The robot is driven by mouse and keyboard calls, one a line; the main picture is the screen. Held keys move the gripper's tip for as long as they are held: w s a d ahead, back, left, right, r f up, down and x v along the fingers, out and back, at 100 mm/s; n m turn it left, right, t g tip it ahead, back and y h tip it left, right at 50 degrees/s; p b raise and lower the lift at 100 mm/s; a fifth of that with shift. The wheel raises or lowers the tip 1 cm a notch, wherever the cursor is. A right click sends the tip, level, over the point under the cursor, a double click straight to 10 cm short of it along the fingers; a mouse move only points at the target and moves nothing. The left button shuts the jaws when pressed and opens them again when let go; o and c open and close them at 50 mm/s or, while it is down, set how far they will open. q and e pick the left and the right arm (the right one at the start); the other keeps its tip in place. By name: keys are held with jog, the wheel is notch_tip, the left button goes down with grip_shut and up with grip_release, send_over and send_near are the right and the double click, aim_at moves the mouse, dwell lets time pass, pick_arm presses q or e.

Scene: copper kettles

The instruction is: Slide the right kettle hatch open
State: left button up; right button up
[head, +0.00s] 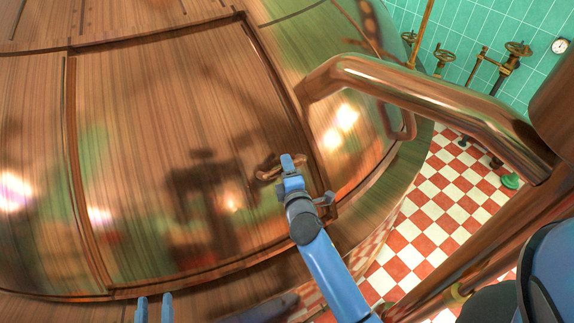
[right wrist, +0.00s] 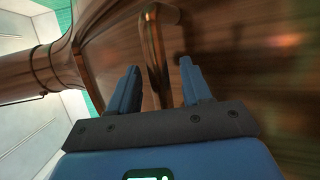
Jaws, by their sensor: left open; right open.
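The copper kettle hatch (head: 140,130) is a large, curved, shiny panel in the head view, set between raised rails on the kettle's side. A small copper handle (head: 265,173) sits near its right edge. My right gripper (head: 288,163) is at this handle and covers part of it. In the right wrist view the bent handle bar (right wrist: 154,60) shows between the two open blue fingers (right wrist: 158,75); contact cannot be told. My left gripper (head: 154,309) is open at the bottom edge of the head view, apart from the handle, with only its fingertips showing.
A thick copper pipe (head: 430,95) arches from the kettle's right side. Brass valves (head: 515,52) stand by the green tiled wall (head: 480,25).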

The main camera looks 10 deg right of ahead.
jog(key=shift+w+a, duration=0.1)
jog(key=shift+w, duration=0.35)
jog(key=shift+f, duration=0.1)
grip_shut()
